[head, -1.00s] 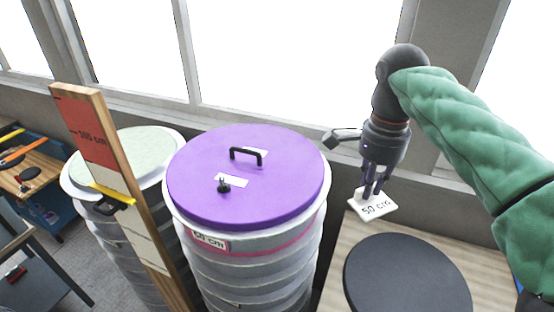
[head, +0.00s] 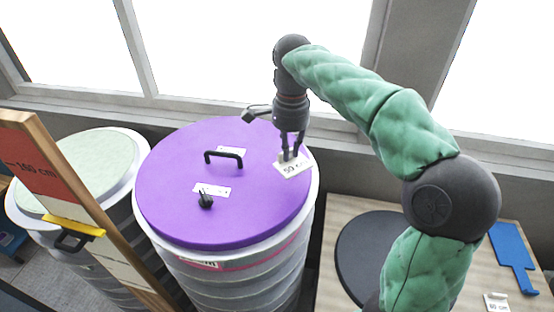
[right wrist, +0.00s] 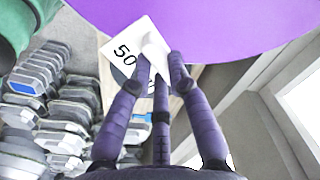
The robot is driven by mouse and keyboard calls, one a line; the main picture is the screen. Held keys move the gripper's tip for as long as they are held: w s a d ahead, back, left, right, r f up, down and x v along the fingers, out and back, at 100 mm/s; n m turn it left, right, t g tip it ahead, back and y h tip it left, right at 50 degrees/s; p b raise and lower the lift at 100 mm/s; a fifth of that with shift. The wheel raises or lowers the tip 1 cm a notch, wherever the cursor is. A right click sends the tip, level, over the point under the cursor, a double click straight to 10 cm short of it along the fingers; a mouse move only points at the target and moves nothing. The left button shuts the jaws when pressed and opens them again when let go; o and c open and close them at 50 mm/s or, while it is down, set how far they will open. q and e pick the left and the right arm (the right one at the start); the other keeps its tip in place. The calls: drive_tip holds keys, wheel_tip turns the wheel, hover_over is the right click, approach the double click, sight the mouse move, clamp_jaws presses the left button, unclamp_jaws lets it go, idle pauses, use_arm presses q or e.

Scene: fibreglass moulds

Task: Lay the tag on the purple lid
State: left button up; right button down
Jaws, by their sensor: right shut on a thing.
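The purple lid (head: 225,215) lies on a ribbed grey drum, with a black handle, a small black knob and white labels on it. My right gripper (head: 289,155) is shut on a white tag (head: 294,168) marked "50" and holds it over the right edge of the lid. Whether the tag touches the lid is hard to tell in the head view. In the right wrist view the fingers (right wrist: 160,62) pinch the tag (right wrist: 128,50), which overlaps the edge of the purple lid (right wrist: 220,25). My left gripper is not in view.
A wooden measuring post (head: 75,215) with a yellow clamp stands left of the lid, before a second drum with a pale green lid (head: 85,165). At right, a wooden table (head: 335,215) bears a black disc (head: 365,245), a blue tool (head: 512,255) and another tag (head: 496,302).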

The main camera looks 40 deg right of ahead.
drive_tip(key=w+f, duration=0.2)
drive_tip(key=f, duration=0.1)
drive_tip(key=shift+w+a+f+p, duration=0.1)
drive_tip(key=shift+a+f+p, duration=0.05)
drive_tip(key=shift+f+p, duration=0.15)
drive_tip(key=shift+w+f, duration=0.25)
drive_tip(key=shift+f, duration=0.8)
drive_tip(key=shift+w+f, duration=0.25)
drive_tip(key=shift+f, duration=0.75)
drive_tip(key=shift+f, duration=0.1)
drive_tip(key=c, duration=1.2)
unclamp_jaws()
wheel_tip(320, 180, up, 12)
drive_tip(key=shift+r, duration=0.15)
